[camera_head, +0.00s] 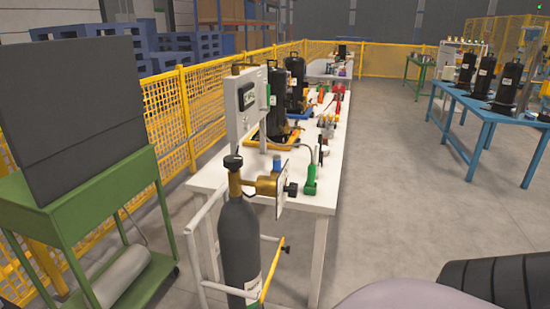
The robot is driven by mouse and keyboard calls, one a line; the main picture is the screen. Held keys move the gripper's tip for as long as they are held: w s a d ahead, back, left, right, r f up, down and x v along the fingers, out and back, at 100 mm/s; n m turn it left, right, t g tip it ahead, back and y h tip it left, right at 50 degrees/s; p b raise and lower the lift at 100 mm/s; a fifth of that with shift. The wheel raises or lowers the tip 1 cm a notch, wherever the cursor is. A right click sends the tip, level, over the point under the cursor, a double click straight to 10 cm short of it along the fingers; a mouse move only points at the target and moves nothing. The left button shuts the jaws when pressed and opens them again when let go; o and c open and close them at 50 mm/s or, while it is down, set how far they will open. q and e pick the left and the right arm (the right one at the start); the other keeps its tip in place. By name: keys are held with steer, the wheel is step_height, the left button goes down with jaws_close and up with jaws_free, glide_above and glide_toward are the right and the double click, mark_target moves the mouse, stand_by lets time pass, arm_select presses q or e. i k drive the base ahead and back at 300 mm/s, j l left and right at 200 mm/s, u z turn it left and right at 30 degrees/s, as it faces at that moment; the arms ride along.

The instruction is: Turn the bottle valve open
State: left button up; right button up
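A dark grey gas bottle (240,245) stands upright in the lower middle of the head view. A black round valve knob (233,161) sits on top of its brass neck (235,184). A brass regulator (266,186) sticks out to the right of the neck, with another black knob (292,189) at its right end. Whether the valve is open or shut cannot be told. Neither of my grippers is in view. A pale rounded part and a black ribbed part at the bottom right look like my own body.
A white cart frame (196,262) surrounds the bottle. A white workbench (318,192) with tools and black compressors stands behind it. A green stand (62,222) with a dark panel (70,115) is at left. A blue table (491,116) is at right. Floor between the tables is clear.

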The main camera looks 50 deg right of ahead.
mark_target(233, 163)
steer(key=i+j+z, duration=0.1)
steer(key=z, duration=0.4)
steer(key=i+j+z, duration=0.2)
steer(key=z, duration=0.3)
steer(key=i+j+z, duration=0.1)
steer(key=j+z, duration=0.2)
steer(key=z, duration=0.2)
steer(key=i+j+z, duration=0.1)
steer(key=j+z, duration=0.15)
steer(key=z, duration=0.25)
steer(key=j+z, duration=0.7)
steer(key=i+l, duration=0.05)
